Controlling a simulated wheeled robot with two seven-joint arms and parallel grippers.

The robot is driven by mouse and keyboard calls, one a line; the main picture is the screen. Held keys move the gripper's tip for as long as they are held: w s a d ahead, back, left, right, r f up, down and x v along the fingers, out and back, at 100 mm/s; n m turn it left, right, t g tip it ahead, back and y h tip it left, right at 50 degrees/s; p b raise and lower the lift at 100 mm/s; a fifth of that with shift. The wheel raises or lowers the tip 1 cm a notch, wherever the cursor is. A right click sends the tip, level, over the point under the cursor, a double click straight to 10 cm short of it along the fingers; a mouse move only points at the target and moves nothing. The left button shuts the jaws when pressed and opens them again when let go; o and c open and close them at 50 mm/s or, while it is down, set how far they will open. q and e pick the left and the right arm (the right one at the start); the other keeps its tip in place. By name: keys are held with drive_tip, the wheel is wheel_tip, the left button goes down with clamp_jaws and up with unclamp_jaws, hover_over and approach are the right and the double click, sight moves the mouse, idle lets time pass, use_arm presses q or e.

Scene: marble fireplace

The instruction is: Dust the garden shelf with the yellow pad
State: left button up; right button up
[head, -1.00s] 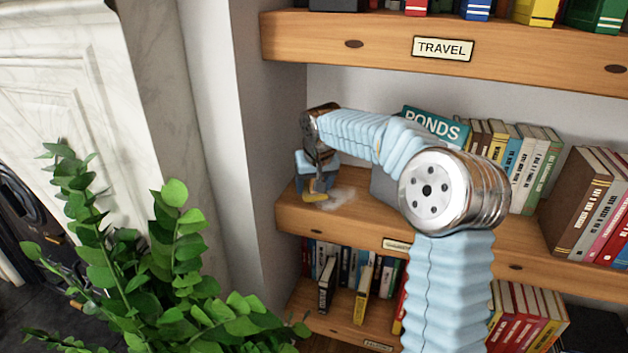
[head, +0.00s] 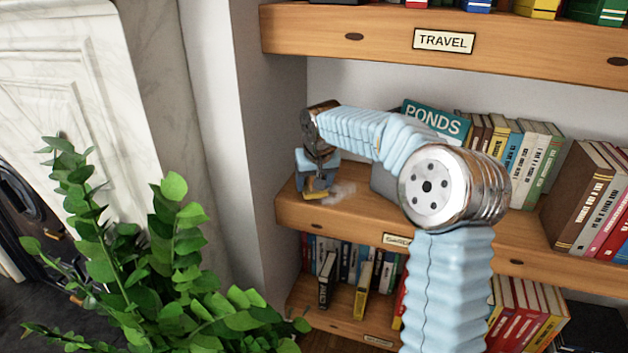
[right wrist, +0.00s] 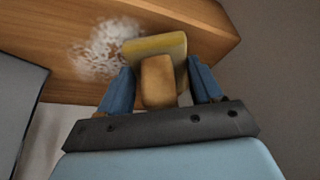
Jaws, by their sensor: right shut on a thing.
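The garden shelf (head: 354,221) is the wooden middle board, its label partly hidden by my arm. My right gripper (head: 316,187) is over its left end, pointing down. In the right wrist view my right gripper (right wrist: 160,88) is shut on the tan handle (right wrist: 158,80) of the yellow pad (right wrist: 155,48). The pad also shows low at the fingertips in the head view (head: 316,195), at the board's surface; I cannot tell if it touches. A pale dust patch (head: 342,191) lies just right of the pad; it also shows in the wrist view (right wrist: 104,48). My left gripper is not in view.
A teal PONDS book (head: 436,121) and a row of books (head: 520,160) stand on the shelf behind my arm. The TRAVEL shelf (head: 350,37) is above, and a lower shelf (head: 345,315) holds books. A leafy plant (head: 170,270) stands front left.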

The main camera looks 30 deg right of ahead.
drive_tip(key=shift+f+b, duration=0.45)
drive_tip(key=shift+f, duration=0.2)
